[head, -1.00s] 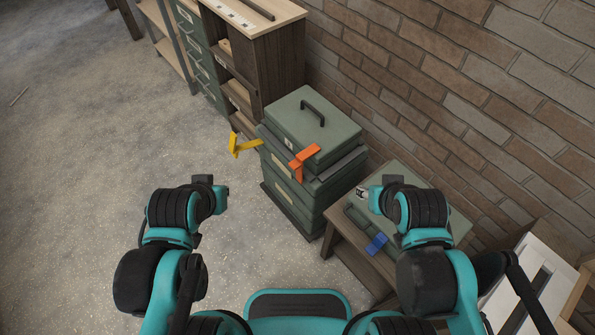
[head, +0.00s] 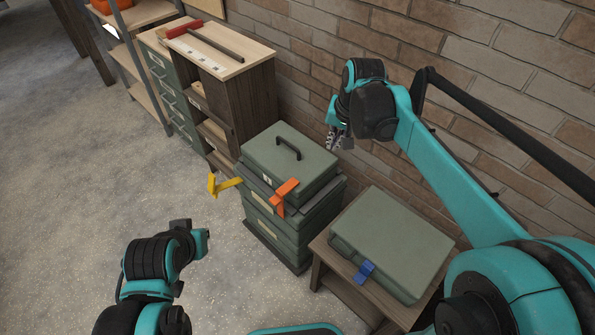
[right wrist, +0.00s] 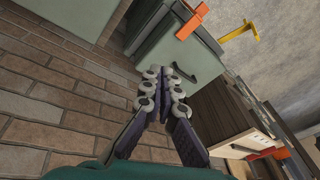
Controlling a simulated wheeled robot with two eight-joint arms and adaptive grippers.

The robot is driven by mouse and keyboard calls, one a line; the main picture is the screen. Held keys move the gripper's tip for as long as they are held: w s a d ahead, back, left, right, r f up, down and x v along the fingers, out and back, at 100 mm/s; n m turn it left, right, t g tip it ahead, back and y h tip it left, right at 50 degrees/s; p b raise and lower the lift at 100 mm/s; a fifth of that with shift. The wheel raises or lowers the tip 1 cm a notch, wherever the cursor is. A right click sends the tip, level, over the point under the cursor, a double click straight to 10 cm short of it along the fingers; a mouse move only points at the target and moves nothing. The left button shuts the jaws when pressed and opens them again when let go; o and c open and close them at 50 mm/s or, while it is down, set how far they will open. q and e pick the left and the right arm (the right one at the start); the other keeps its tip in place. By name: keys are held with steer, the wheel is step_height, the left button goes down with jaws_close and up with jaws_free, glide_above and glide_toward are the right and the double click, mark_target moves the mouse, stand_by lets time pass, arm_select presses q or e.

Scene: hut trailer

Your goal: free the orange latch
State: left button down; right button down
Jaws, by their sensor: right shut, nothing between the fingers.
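The orange latch (head: 283,195) sits on the front edge of the green toolbox stack (head: 294,172), just under the top case with the black handle. It also shows at the top of the right wrist view (right wrist: 195,15). A yellow latch (head: 223,184) sticks out at the stack's left side. My right gripper (head: 334,138) is raised near the brick wall, behind and right of the stack, apart from the latch. It is shut and empty, and its fingertips (right wrist: 165,75) meet in the wrist view. My left arm (head: 152,262) is low at the left; its fingers are not clearly visible.
A low table (head: 322,247) right of the stack bears a flat green case (head: 393,240) with a blue latch (head: 364,271). A wooden cabinet (head: 246,105) with a red-headed hammer (head: 205,36) stands behind left. The brick wall (head: 480,85) bounds the right. The floor at left is open.

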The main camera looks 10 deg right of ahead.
steer(key=w+a+f+m+g, duration=0.1)
steer(key=w+f, duration=0.2)
steer(key=w, duration=0.3)
steer(key=w+f+m+g, duration=0.1)
steer(key=w+f+m, duration=0.15)
steer(key=w, duration=0.35)
steer(key=m+g+y+p, duration=0.1)
steer(key=m+g, duration=0.1)
steer(key=g, duration=0.1)
glide_toward(296, 177)
steer(key=w+d+r, duration=0.3)
steer(key=d, duration=0.1)
steer(key=shift+s+f, duration=0.1)
steer(key=b+x, duration=0.3)
steer(key=x, duration=0.7)
steer(key=shift+a, duration=0.1)
steer(key=s+a+b, duration=0.1)
steer(key=s+a, duration=0.1)
steer(key=shift+a+b, duration=0.3)
steer(key=shift+s+a, duration=0.25)
steer(key=shift+a, duration=0.05)
